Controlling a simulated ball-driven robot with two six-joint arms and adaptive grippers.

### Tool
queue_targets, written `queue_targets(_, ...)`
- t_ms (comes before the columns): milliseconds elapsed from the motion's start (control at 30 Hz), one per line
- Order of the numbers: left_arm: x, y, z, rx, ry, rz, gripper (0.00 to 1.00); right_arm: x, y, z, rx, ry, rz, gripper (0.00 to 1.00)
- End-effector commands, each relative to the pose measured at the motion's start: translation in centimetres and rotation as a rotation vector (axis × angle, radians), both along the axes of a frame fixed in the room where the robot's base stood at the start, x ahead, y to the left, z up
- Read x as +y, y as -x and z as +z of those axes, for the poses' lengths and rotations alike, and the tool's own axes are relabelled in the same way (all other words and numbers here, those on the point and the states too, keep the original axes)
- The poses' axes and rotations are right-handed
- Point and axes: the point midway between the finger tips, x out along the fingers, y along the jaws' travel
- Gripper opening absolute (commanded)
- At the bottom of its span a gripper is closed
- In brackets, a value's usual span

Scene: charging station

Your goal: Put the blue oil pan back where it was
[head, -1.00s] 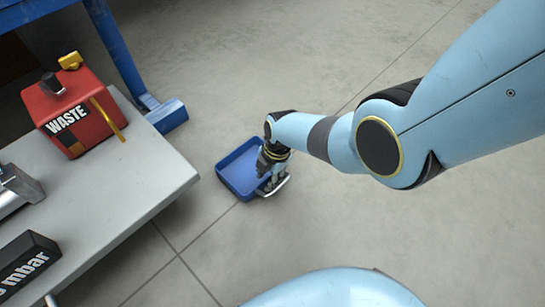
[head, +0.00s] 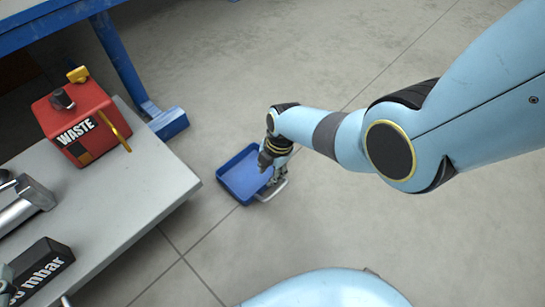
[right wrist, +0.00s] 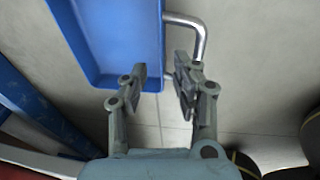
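The blue oil pan (head: 240,177) is a shallow square tray with a metal handle (head: 272,190) on its near right side. It appears to rest on the concrete floor, right of the grey table. My right gripper (head: 272,172) reaches down over the pan's handle side. In the right wrist view the pan (right wrist: 105,40) is at the upper left and its handle (right wrist: 199,35) sticks out to the right. My right gripper (right wrist: 160,82) is open there; one finger overlaps the pan's edge and the other covers part of the handle.
The grey table (head: 140,180) stands at the left with a red WASTE box (head: 80,120), a metal cylinder (head: 25,205) and a black mbar box (head: 40,268) on it. A blue frame leg (head: 125,70) with a foot stands behind. Floor behind the pan is clear.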

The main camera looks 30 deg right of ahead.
Motion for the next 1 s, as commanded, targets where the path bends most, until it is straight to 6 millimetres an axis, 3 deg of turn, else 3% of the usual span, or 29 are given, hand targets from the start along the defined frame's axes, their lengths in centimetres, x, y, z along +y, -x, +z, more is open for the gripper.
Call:
queue_targets(367,0.9,6.9,-7.4,0.404,-0.001,0.043,0.40,-0.4,0.0,2.6,-0.004,0.000,0.000,0.29)
queue_targets(433,1.0,5.9,-6.7,0.442,-0.003,0.048,0.40,-0.5,0.1,3.4,-0.005,0.001,0.000,0.29)
queue_targets(633,1.2,5.2,-6.1,0.560,-0.007,0.059,0.40,-0.7,0.2,4.8,-0.005,0.000,0.000,0.29)
queue_targets(1000,1.3,5.2,-5.9,0.632,-0.010,0.063,0.40,-0.8,0.5,5.2,-0.001,0.000,0.000,0.29)
